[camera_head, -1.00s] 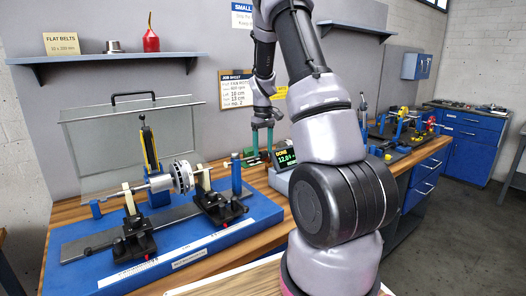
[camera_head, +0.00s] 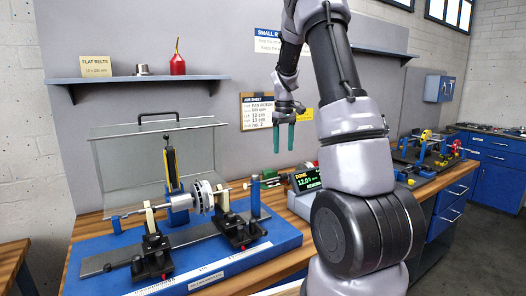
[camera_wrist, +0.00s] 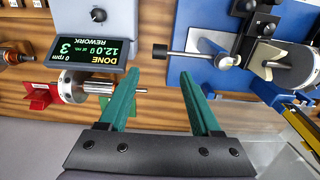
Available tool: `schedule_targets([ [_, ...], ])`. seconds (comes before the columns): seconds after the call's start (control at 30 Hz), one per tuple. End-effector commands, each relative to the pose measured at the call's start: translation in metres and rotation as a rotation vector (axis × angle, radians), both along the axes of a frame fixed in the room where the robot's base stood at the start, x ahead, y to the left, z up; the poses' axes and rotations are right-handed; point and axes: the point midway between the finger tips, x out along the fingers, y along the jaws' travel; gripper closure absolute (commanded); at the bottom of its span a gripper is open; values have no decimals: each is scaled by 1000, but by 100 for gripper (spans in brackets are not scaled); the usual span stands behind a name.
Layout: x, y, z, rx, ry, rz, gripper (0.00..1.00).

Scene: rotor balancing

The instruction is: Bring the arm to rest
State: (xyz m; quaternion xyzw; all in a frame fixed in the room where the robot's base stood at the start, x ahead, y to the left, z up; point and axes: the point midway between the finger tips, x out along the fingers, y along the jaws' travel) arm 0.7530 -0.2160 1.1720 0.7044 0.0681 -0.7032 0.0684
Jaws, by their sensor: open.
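My gripper (camera_head: 284,138) hangs in the air above the back of the bench, with its two green fingers apart and nothing between them. It also shows open in the wrist view (camera_wrist: 164,90). To its left in the head view, the balancing stand (camera_head: 190,275) carries a rotor (camera_head: 203,198) on its shaft between two black supports. A display box (camera_head: 306,179) reading DONE stands below and right of the gripper; in the wrist view its screen (camera_wrist: 88,48) reads DONE, REWORK, 0 rpm. My arm covers part of the bench.
A clear guard (camera_head: 130,165) with a black handle stands behind the rotor. A shelf (camera_head: 135,80) holds a red oil can (camera_head: 178,62). A small metal part on a red holder (camera_wrist: 40,96) lies by the display. Another rig (camera_head: 425,145) stands farther right. The air around the gripper looks free.

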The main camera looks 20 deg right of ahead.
Motion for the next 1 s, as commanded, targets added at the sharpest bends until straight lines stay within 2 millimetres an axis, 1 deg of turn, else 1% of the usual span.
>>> schedule_targets([
  [0.17, -2, 2, 4, 2, -7, -5, 35],
  [0.27, -10, 10, 20, 14, -36, -29, 35],
  [0.37, -29, 26, 48, 36, -91, -75, 35],
  [0.4, -39, 35, 60, 50, -117, -99, 35],
  [0.47, -56, 47, 79, 70, -158, -137, 35],
  [0.5, -68, 55, 91, 83, -185, -161, 35],
  [0.57, -87, 68, 106, 107, -221, -199, 35],
  [0.6, -100, 75, 116, 121, -245, -222, 35],
  [0.67, -119, 87, 128, 142, -282, -256, 35],
  [0.7, -133, 94, 135, 159, -305, -280, 35],
  [0.77, -153, 105, 144, 181, -341, -312, 35],
  [0.8, -167, 112, 149, 197, -362, -335, 35],
  [0.87, -188, 121, 155, 221, -396, -368, 35],
  [0.9, -202, 127, 158, 236, -418, -389, 35],
  [1.0, -233, 140, 161, 276, -467, -439, 35],
])
